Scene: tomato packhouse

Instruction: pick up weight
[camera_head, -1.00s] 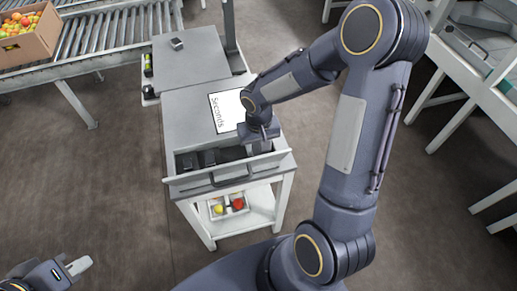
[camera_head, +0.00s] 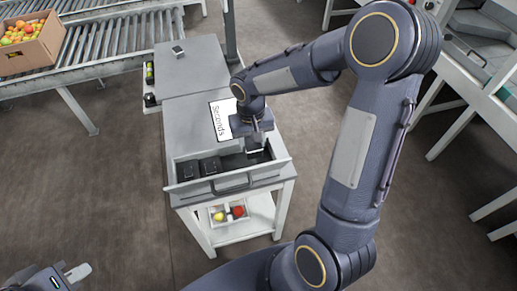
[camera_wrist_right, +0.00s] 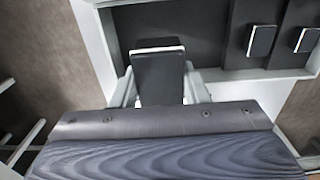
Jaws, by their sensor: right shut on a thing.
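My right gripper (camera_head: 256,142) is shut on a black weight, which shows clearly in the right wrist view (camera_wrist_right: 159,77) as a dark block with a pale-edged end between the two fingers. The gripper is over the right part of the open drawer (camera_head: 231,183); how far the weight clears the drawer floor is hard to tell. Two other black weights stand in the left part of the drawer, one at the left (camera_head: 187,169) and one beside it (camera_head: 210,165); in the right wrist view they lie to the right. My left gripper (camera_head: 75,272) is at the lower left, partly cut off, its opening unclear.
A "Seconds" sheet (camera_head: 221,120) lies on the grey cabinet top behind the drawer. A small metal block (camera_head: 178,51) sits on the grey platform farther back. A shelf below holds a tray (camera_head: 228,222) with fruit. A roller conveyor carries a fruit box (camera_head: 35,48).

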